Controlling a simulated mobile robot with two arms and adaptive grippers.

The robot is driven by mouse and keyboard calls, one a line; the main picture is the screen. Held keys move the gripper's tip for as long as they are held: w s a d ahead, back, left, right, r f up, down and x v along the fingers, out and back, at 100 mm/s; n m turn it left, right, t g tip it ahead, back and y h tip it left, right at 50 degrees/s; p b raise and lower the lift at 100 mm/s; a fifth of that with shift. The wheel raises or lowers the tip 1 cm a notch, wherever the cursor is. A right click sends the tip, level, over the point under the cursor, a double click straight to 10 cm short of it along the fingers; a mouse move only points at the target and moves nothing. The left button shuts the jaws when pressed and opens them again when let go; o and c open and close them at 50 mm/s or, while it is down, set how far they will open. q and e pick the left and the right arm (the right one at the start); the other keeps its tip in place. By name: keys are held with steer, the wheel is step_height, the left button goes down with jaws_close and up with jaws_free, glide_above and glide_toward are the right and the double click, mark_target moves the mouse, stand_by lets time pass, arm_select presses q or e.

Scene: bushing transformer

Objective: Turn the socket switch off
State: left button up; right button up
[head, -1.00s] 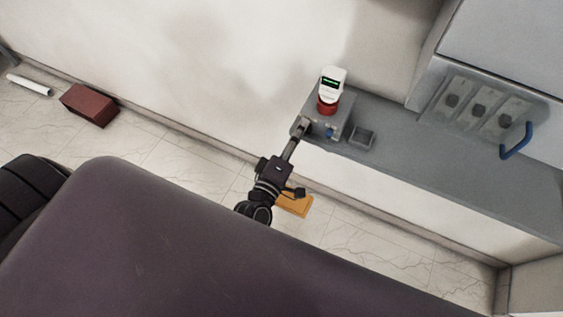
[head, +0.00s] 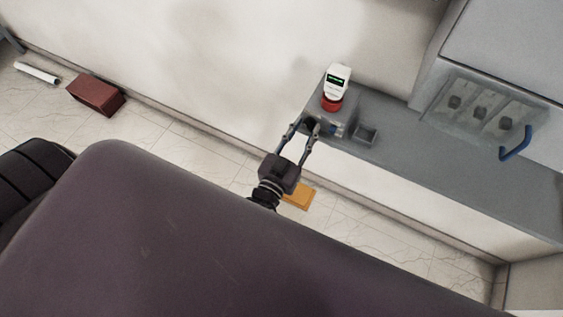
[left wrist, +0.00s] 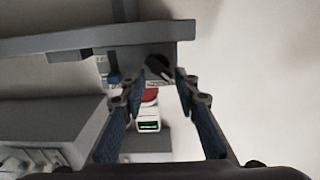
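The socket switch looks like a black rotary knob (left wrist: 158,68) on the face of a grey box (left wrist: 130,58) in the left wrist view. In the head view the grey box (head: 346,112) stands at the left end of a grey ledge, and its dark knob (head: 311,124) is partly hidden by my fingers. My left gripper (head: 305,128) is open, its two fingers apart at the front of the box. In the left wrist view the fingertips (left wrist: 161,86) lie on either side of the knob; I cannot tell whether they touch it. My right gripper is out of view.
A red-brown box (head: 96,95) lies on the floor.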

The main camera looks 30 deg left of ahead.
arm_select(q)
steer(key=s+b, duration=0.1)
steer(key=s, duration=0.6)
steer(key=s+f+m+g, duration=0.1)
steer(key=s+f+g, duration=0.3)
steer(key=f, duration=1.1)
steer(key=s+d+f+m+g+h, duration=0.1)
steer(key=s+f+g, duration=0.3)
steer(key=f, duration=1)
steer(key=shift+s+f+h+b, duration=0.3)
steer(key=shift+s+f+b, duration=0.05)
steer(key=shift+s, duration=0.6)
steer(key=shift+d, duration=0.1)
